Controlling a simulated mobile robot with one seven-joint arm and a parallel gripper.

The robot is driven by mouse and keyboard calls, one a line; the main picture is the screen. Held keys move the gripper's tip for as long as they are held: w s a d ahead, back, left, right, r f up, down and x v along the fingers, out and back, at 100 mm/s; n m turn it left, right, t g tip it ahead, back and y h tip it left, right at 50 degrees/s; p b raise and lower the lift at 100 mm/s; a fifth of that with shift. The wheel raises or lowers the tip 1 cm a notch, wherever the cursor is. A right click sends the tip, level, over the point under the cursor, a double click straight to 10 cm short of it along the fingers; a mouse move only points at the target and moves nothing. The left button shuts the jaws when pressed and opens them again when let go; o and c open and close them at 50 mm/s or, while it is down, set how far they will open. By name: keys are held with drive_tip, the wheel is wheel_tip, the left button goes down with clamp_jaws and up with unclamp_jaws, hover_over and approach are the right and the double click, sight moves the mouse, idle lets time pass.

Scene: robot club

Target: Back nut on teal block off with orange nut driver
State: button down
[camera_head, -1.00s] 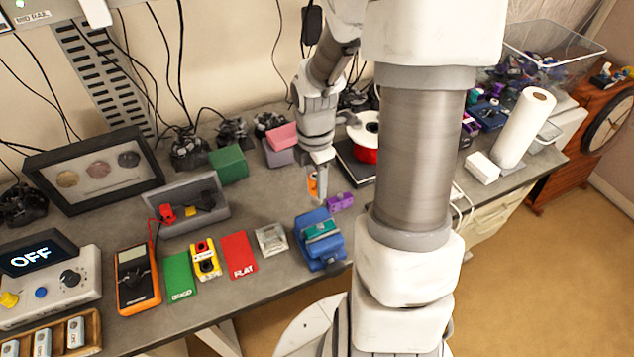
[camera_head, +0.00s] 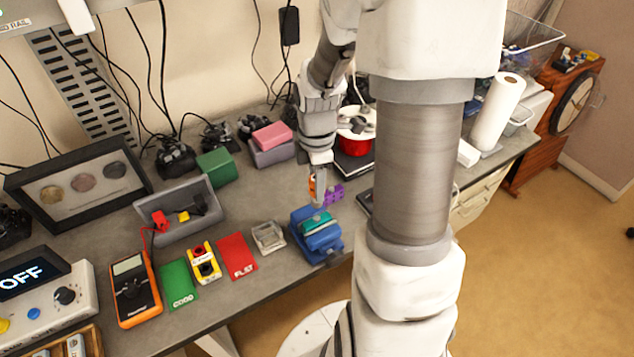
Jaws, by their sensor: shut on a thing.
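The teal block (camera_head: 318,225) sits in the top of a blue vise (camera_head: 326,244) near the front edge of the bench. My gripper (camera_head: 317,182) is shut on the orange nut driver (camera_head: 312,188) and is just behind the teal block in the picture. The driver points down, and its lower end is near the block's back side. I cannot tell whether it touches. The nut on the back of the block is too small or hidden to make out.
A purple part (camera_head: 333,194) lies right beside the gripper. A small clear tray (camera_head: 268,236), a red card (camera_head: 237,256), a green card (camera_head: 179,284) and a yellow box (camera_head: 204,263) lie left of the vise. A grey bin (camera_head: 160,205) stands behind them.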

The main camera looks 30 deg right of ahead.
drive_tip(key=shift+f+b, duration=2)
drive_tip(key=shift+f, duration=0.45)
drive_tip(key=shift+f, duration=0.65)
idle(0.5)
drive_tip(key=shift+c, duration=2)
unclamp_jaws()
